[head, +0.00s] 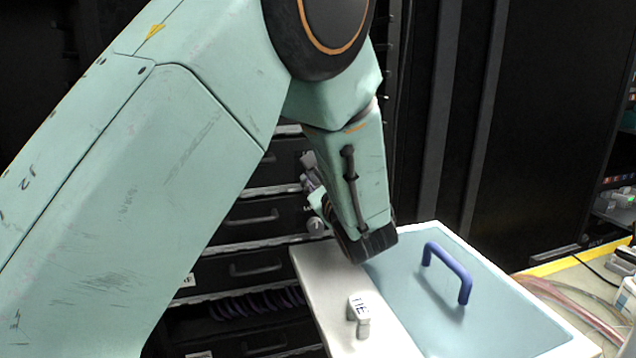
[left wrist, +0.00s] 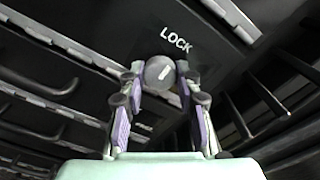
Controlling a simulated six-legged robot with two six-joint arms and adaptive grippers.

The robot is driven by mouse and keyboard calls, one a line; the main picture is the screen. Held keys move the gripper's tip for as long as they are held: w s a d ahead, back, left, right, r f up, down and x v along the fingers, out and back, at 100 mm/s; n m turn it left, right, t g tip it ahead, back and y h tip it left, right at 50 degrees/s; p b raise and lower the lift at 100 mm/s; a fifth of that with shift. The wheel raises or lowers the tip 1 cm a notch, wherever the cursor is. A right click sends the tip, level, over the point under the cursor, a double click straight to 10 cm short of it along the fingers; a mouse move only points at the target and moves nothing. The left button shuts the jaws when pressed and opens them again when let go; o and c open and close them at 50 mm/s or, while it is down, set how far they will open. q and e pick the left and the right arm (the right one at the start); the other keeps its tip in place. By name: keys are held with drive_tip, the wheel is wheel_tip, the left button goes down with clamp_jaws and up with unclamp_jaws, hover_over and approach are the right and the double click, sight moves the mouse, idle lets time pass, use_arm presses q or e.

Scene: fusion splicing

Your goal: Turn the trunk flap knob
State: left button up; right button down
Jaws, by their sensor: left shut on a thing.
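The knob is a small grey round disc with a white line mark. In the left wrist view the knob (left wrist: 159,72) sits between my left gripper's fingertips, beside the white word LOCK on a dark panel. Its white line is tilted. My left gripper (left wrist: 160,84) is shut on the knob, with a finger on each side. In the head view the left gripper (head: 314,190) is small and partly hidden behind my arm, against the dark drawer front. The knob (head: 316,226) shows there as a grey disc. My right gripper is in neither view.
Dark drawers with bar handles (head: 257,265) stand behind my arm. In front is a white-rimmed box with a pale blue panel (head: 405,285), a blue handle (head: 450,270) and a small white labelled piece (head: 358,312). A bench with tubing (head: 575,300) is at right.

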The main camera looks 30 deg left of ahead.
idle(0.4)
use_arm(q)
drive_tip(key=o, duration=1.2)
drive_tip(key=shift+c, duration=0.2)
drive_tip(key=shift+r, duration=0.1)
wheel_tip(320, 180, up, 10)
